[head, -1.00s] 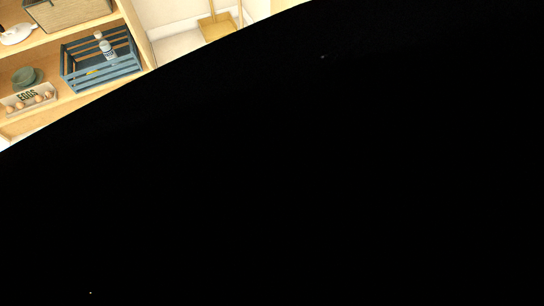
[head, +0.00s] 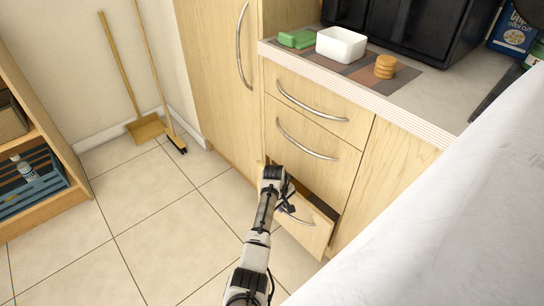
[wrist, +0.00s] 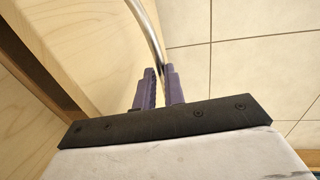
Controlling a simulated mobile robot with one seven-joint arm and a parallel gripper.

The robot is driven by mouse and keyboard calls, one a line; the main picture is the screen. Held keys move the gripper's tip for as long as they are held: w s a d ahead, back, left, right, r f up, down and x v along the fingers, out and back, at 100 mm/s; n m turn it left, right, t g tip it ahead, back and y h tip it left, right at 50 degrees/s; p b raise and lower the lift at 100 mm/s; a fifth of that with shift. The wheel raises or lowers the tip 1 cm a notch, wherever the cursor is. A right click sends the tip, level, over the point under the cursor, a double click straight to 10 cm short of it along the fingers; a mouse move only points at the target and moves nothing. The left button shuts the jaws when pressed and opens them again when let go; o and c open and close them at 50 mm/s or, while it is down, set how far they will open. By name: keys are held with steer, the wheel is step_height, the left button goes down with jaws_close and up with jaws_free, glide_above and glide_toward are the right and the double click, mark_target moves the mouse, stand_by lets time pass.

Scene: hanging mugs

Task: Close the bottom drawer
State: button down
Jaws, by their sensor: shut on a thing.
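The bottom drawer (head: 308,236) is pale wood and stands partly open, with a dark gap along its top edge. My gripper (head: 284,205) is at the left part of its front, by the curved metal handle. In the wrist view the handle (wrist: 148,22) runs down between the two purple fingers of my gripper (wrist: 159,82), which are shut on it. The drawer's wood face (wrist: 90,45) fills the left of that view. My arm hides part of the drawer's left side in the head view.
Two closed drawers (head: 325,108) sit above. The counter holds a white bowl (head: 341,44), a green item (head: 296,39) and stacked round coasters (head: 385,66). A broom (head: 178,138) and dustpan (head: 146,128) lean at the wall. A shelf (head: 45,212) stands left. The tiled floor (head: 160,225) is clear.

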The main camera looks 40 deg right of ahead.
steer(key=shift+w+d, duration=0.1)
steer(key=shift+d, duration=0.55)
steer(key=c, duration=1.5)
jaws_free()
steer(key=a+r, duration=0.1)
steer(key=r, duration=0.3)
steer(key=a+r+p, duration=0.1)
steer(key=r, duration=0.4)
steer(key=r+p, duration=0.1)
steer(key=r, duration=0.3)
steer(key=shift+a+r, duration=0.3)
steer(key=shift+a, duration=0.1)
